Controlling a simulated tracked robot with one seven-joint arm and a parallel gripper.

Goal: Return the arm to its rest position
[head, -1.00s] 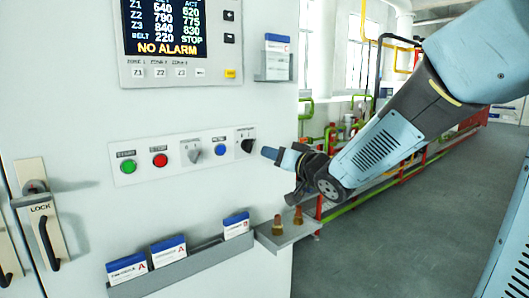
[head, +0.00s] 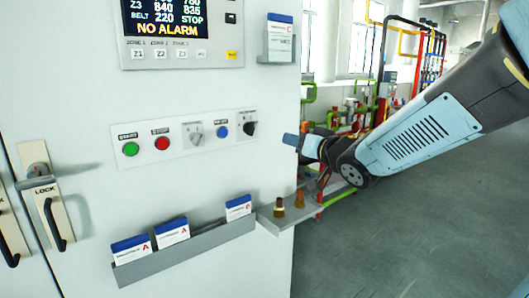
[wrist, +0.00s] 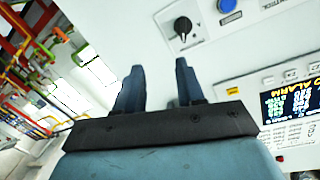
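My gripper (head: 290,140) is at the right side of the white cabinet (head: 80,100) in the head view, pointing left and just right of the black rotary knob (head: 250,129). In the wrist view its two blue fingers (wrist: 158,85) stand apart with nothing between them. The black knob shows there too, up and to the right of the fingers (wrist: 182,27), apart from them. My blue and black arm comes in from the right of the head view.
The panel carries a green button (head: 130,149), a red button (head: 162,143) and a blue button (head: 222,131). Below are a rack of cards (head: 185,252) and a small shelf with brass parts (head: 288,217). Open floor (head: 420,240) lies at the right.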

